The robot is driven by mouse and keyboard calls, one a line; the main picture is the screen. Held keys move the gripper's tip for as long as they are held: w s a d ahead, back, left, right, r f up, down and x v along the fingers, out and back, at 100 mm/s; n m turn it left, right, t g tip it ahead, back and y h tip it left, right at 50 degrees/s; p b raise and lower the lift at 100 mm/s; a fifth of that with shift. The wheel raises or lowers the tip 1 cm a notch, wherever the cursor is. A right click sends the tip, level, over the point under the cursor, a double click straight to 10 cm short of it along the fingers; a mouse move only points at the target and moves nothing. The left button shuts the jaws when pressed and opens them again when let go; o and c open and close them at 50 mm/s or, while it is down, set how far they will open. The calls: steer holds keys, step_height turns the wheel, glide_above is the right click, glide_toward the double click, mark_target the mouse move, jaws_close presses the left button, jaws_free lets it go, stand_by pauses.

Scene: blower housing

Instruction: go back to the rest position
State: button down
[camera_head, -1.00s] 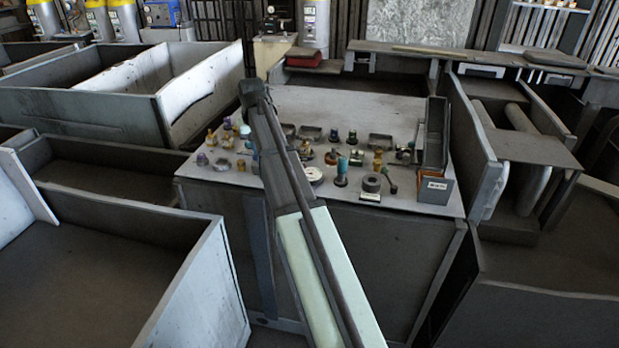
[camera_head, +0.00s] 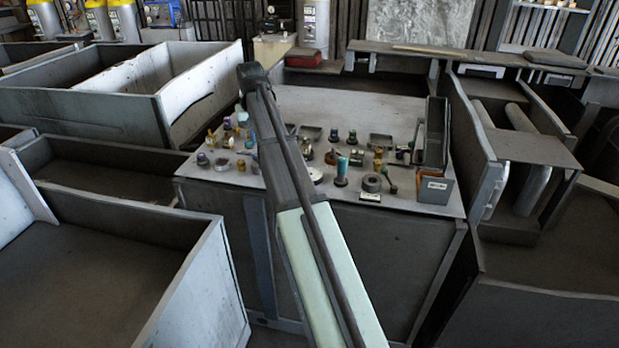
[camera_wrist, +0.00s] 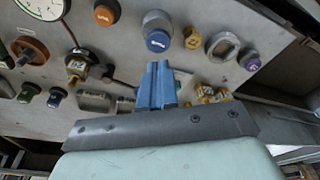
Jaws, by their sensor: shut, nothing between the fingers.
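My gripper shows in the wrist view (camera_wrist: 158,82) as two blue fingers close together, shut and empty. Below the fingers in that view are the grey tabletop and several small fittings, apart from the fingers as far as I can tell. In the head view my arm reaches up the middle of the picture to the grey worktable (camera_head: 360,112); the fingers are hidden there behind the arm.
Several small fittings stand on the table, among them a blue-topped one (camera_head: 341,170) and a dark ring (camera_head: 371,183). A tall grey bin (camera_head: 436,135) and a small labelled box (camera_head: 435,188) stand at the right edge. The table's back is clear. Walled bays flank it.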

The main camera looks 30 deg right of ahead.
steer(key=shift+v, duration=0.9)
steer(key=shift+w, duration=0.15)
steer(key=shift+f, duration=0.1)
steer(key=s+a+f+g+y, duration=0.15)
steer(key=s+a+f, duration=0.25)
steer(key=s+f, duration=0.7)
steer(key=s+a+f+n+g, duration=0.15)
steer(key=s+a+f, duration=0.35)
steer(key=f, duration=1.3)
steer(key=s+a+f+g, duration=0.2)
steer(key=s+a+f, duration=0.2)
steer(key=s+f, duration=0.7)
steer(key=s+a+f+g, duration=0.1)
steer(key=s+f+g, duration=0.1)
steer(key=s+f, duration=0.9)
steer(key=s+a+f+n+g, duration=0.1)
steer(key=s+a+f+g, duration=0.1)
steer(key=s+f, duration=1)
steer(key=s+h, duration=0.1)
steer(key=s, duration=0.4)
steer(key=shift+s+a, duration=0.15)
steer(key=shift+s, duration=0.2)
